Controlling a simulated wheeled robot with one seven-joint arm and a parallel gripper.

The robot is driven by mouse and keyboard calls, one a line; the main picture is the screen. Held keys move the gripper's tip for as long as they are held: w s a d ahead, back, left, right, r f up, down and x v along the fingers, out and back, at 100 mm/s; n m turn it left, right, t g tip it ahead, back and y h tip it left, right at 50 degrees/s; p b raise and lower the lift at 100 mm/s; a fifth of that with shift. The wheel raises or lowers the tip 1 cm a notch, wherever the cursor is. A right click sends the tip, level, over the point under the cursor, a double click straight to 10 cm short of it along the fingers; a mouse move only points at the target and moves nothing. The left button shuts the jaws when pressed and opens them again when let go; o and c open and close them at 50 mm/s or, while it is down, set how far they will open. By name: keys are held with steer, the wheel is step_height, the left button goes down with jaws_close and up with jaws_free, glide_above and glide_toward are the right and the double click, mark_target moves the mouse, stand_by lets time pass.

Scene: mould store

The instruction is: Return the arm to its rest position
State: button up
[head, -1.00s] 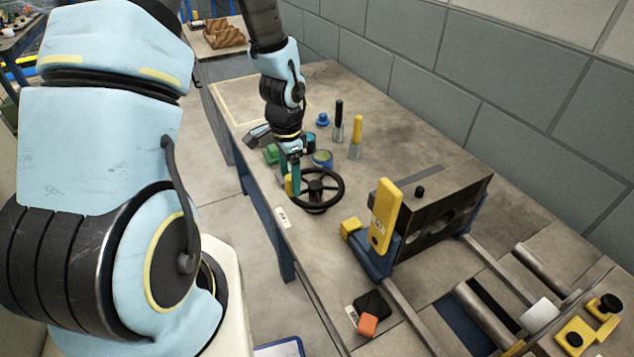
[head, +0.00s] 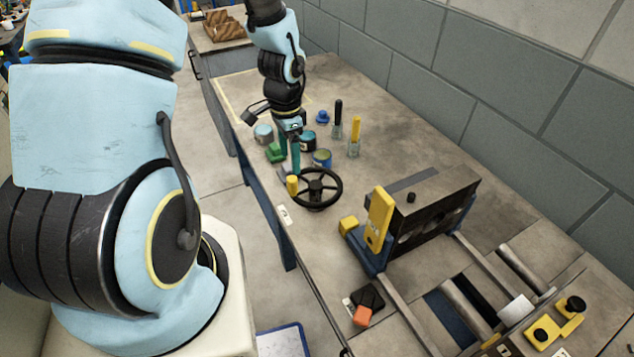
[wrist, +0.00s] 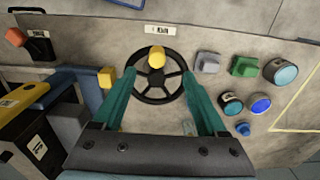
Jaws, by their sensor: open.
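My gripper (head: 290,153) is open, its two green fingers pointing down over the bench near a black handwheel (head: 316,196). In the wrist view my gripper (wrist: 166,112) has its fingers spread wide with nothing held between them. The handwheel (wrist: 173,93) shows beyond the fingers, with its yellow knob (wrist: 156,58) at the rim; the knob also shows in the head view (head: 292,184). Whether a finger touches the wheel I cannot tell. My arm reaches out over the far part of the bench.
Several cans, such as a blue one (head: 321,158), and a green block (head: 275,152) stand close behind the gripper. Black-handled (head: 338,117) and yellow-handled (head: 355,132) tools stand upright to the right. A mould block with a yellow lever (head: 378,220) stands nearer. The wall bounds the bench's right.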

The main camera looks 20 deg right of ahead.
steer(key=s+a+r+n+b, duration=0.2)
steer(key=a+r+n, duration=0.4)
steer(key=a+n, duration=0.1)
steer(key=s+a+r+n+t+b, duration=0.1)
steer(key=s+a+r+n, duration=0.2)
steer(key=a+r+n, duration=0.3)
steer(key=a+n, duration=0.1)
steer(key=a, duration=0.3)
steer(key=shift+r+n+t+b, duration=0.3)
steer(key=shift+n+b, duration=0.1)
steer(key=shift+c, duration=0.4)
